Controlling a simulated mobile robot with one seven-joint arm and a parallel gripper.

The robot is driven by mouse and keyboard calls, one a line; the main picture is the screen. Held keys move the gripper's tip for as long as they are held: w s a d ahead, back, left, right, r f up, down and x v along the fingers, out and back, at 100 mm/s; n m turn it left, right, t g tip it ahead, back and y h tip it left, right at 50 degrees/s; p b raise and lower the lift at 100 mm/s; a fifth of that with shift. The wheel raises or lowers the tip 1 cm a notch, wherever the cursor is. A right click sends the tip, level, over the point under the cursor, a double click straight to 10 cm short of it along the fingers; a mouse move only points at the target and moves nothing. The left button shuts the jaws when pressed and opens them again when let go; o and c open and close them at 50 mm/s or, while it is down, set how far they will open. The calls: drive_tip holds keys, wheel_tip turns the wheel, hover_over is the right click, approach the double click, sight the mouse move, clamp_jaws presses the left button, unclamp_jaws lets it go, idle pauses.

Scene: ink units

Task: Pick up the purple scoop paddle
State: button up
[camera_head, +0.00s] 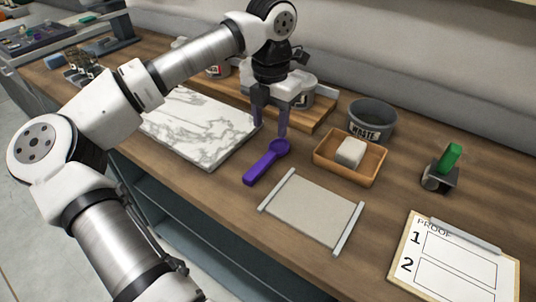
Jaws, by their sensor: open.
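The purple scoop paddle (263,163) lies on the wooden bench, between the white marble slab and the beige panel. Its broad handle points to the lower left and its round scoop end to the upper right. My gripper (271,122) points down with its fingers apart and empty. In the picture it hangs just above and behind the scoop end. I cannot tell how high its fingertips are over the bench.
The marble slab (198,128) lies to the left. The beige panel (312,210) with raised side rails lies at front. A wooden tray (369,176) holding a white block (350,152), and a grey WASTE bin (372,118), stand to the right. A proof clipboard (455,262) lies front right.

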hover_over(267, 157)
drive_tip(key=f, duration=0.4)
drive_tip(key=shift+d+f+p, duration=0.25)
drive_tip(key=shift+d+p, duration=0.05)
drive_tip(key=shift+d, duration=0.05)
drive_tip(key=shift+a+f+p, duration=0.2)
drive_tip(key=shift+f+p, duration=0.3)
drive_tip(key=shift+f, duration=0.85)
drive_tip(key=shift+a+f+p, duration=0.15)
drive_tip(key=shift+f+p, duration=0.35)
drive_tip(key=shift+f, duration=0.85)
clamp_jaws()
